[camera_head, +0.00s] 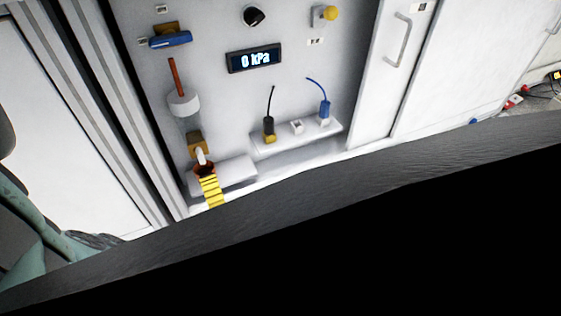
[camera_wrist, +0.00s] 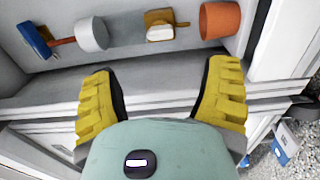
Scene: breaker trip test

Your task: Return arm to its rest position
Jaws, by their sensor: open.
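My gripper (camera_wrist: 162,72) is open and empty in the wrist view, with its two ridged yellow fingers spread wide apart. In the camera_head view, one ridged yellow piece that looks like a finger of my gripper (camera_head: 211,190) shows just below an orange-red cup (camera_head: 205,169) at the foot of a light panel (camera_head: 222,95). The cup also shows in the wrist view (camera_wrist: 220,19), beyond the right finger and apart from it. The rest of my gripper is hidden in the camera_head view.
The panel carries a blue-handled valve (camera_head: 171,40), a white cylinder (camera_head: 184,104), a "0 kPa" display (camera_head: 254,59), a black knob (camera_head: 253,16) and a yellow knob (camera_head: 330,13). Two cabled plugs stand on a small ledge (camera_head: 297,138). A dark grey band and black area fill the lower part.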

